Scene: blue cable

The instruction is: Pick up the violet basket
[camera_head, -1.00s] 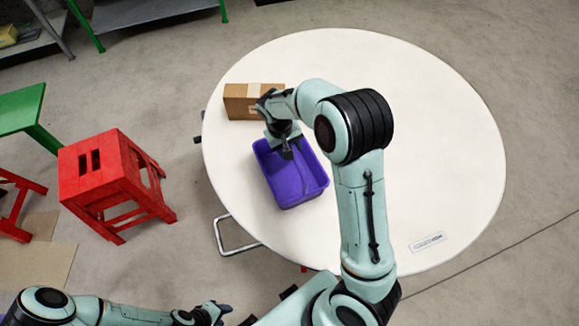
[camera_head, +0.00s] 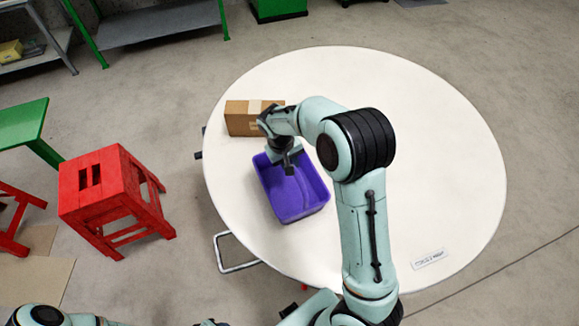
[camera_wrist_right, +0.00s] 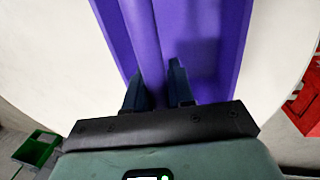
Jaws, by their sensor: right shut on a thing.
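The violet basket (camera_head: 305,195) is an open rectangular tub on the left part of the round white table. It looks level; I cannot tell whether its base touches the table. My right gripper (camera_head: 284,160) is at its far wall, pointing down. In the right wrist view my right gripper (camera_wrist_right: 156,85) has one finger on each side of the basket's wall (camera_wrist_right: 140,30) and is shut on it. The basket looks empty where I see inside. Only a dark tip of my left gripper (camera_head: 210,322) shows at the bottom edge.
A brown cardboard box (camera_head: 241,122) stands on the white table (camera_head: 430,150) just behind the basket. A small label (camera_head: 429,258) lies at the right front. A red stool (camera_head: 100,185) stands left of the table. The table's right side is clear.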

